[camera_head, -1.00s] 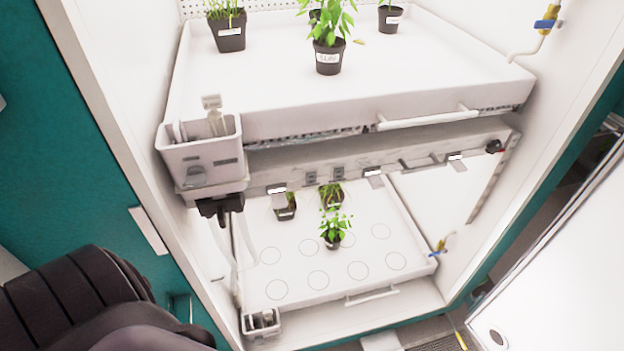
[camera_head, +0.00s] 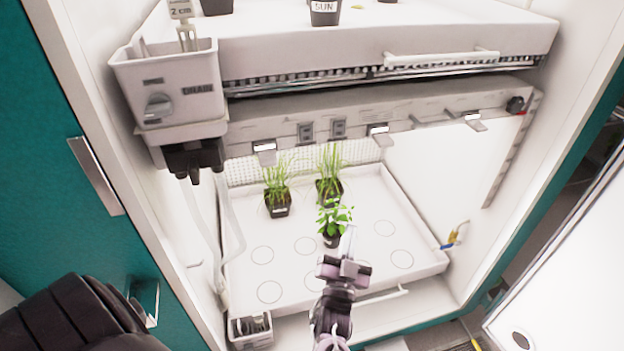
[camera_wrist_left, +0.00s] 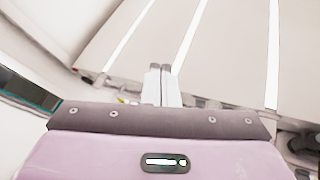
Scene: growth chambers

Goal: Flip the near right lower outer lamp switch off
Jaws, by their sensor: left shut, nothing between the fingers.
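The front beam (camera_head: 410,115) under the upper shelf carries two small grey switch-like boxes (camera_head: 306,132) (camera_head: 338,128) side by side near its middle. Pale tabs with bright tops stick out of it at the left (camera_head: 264,148), the middle (camera_head: 378,130) and the right (camera_head: 473,117). I cannot tell which part is the named switch or how it is set. My left gripper (camera_head: 348,242) is shut and empty, in front of the lower tray and below the beam, apart from it. Its closed fingers (camera_wrist_left: 163,85) show in the left wrist view against a pale surface with bright strips. My right gripper is not in view.
Potted plants (camera_head: 332,225) stand on the lower tray (camera_head: 425,258), close behind the gripper in the picture. A handle (camera_head: 440,59) crosses the upper tray. An open door (camera_head: 570,290) stands at the right.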

